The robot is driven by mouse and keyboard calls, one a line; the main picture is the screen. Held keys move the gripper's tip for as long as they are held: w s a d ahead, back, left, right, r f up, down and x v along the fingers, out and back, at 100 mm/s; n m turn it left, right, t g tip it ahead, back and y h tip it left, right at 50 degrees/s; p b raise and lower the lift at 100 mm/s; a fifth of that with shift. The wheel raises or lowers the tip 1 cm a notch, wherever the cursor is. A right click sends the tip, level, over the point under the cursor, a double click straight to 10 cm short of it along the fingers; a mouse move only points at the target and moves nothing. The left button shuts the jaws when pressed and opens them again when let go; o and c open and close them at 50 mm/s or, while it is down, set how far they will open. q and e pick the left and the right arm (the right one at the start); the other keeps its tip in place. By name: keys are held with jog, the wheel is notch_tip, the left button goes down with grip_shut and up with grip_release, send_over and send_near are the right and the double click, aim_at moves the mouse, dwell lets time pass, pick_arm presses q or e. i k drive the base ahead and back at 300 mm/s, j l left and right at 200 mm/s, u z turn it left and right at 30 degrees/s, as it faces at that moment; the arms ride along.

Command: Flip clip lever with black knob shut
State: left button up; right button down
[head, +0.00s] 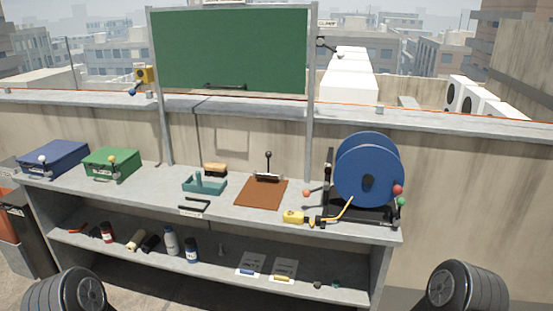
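A brown clipboard (261,194) lies on the grey bench top, right of its middle. A metal clip (268,177) sits at its back edge. The clip's lever (268,163) stands upright and ends in a black knob (268,154). Nothing touches the lever. Neither of my grippers is in view.
A blue reel (368,170) with red and green knobs stands to the right. A yellow tool (294,217) lies at the front edge. A teal tray (205,184) and green case (112,163) stand to the left. A green board (230,50) rises behind.

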aim_at(268, 175)
jog(key=i+j, duration=0.25)
jog(key=j, duration=0.15)
jog(key=i+j, duration=0.25)
jog(key=j, duration=0.15)
jog(key=i+j, duration=0.2)
jog(key=j, duration=0.2)
jog(key=i+j, duration=0.25)
jog(key=j+z, duration=0.05)
jog(key=j, duration=0.05)
